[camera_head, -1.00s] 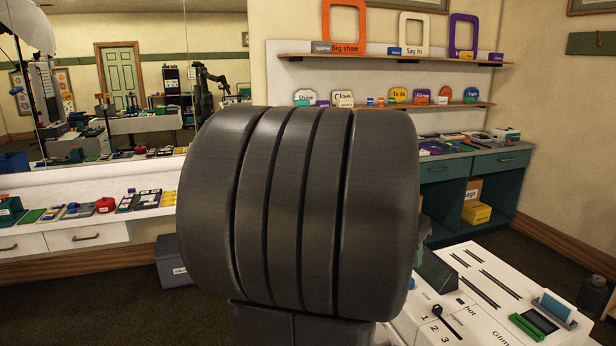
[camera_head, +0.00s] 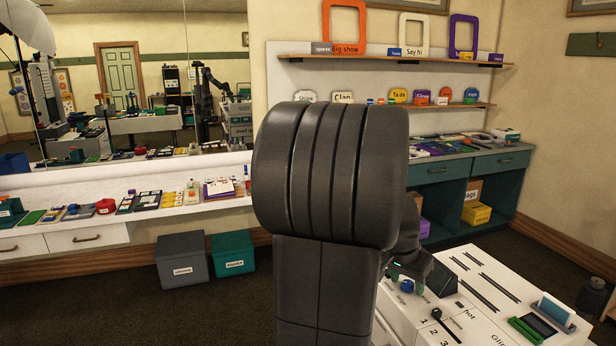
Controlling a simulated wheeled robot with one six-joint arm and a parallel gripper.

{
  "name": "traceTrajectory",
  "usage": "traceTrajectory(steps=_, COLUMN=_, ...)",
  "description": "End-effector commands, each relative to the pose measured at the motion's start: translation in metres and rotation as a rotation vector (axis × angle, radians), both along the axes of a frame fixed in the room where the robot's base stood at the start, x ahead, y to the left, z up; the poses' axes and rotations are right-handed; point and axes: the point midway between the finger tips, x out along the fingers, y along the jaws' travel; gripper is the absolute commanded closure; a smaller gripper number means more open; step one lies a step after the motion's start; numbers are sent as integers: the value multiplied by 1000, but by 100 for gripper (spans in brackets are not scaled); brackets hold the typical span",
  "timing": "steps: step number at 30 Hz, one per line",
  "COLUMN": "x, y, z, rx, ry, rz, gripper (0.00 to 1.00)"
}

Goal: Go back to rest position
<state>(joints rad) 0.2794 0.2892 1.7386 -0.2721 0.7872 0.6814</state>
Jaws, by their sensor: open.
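My own dark grey arm link fills the middle of the head view and stands upright in front of the camera. Further dark parts of my arm show behind its right side, above the white console (camera_head: 452,312). A dark arm reflection also shows in the mirror (camera_head: 150,60) at the upper left.
A white counter (camera_head: 60,190) with many small props runs along the left. A grey bin (camera_head: 182,262) and a teal bin (camera_head: 233,254) stand on the floor below it. A teal cabinet (camera_head: 480,172) and prop shelves (camera_head: 390,60) are at the back right.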

Motion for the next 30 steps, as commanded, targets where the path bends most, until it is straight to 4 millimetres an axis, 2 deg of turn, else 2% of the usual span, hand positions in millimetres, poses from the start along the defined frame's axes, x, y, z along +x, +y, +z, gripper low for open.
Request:
traceTrajectory(steps=1, x=-1, y=-1, z=4, rx=1, ry=0, rz=25, gripper=52)
traceTrajectory(steps=30, x=-3, y=-5, z=2, rx=1, ry=0, rz=516, gripper=52)
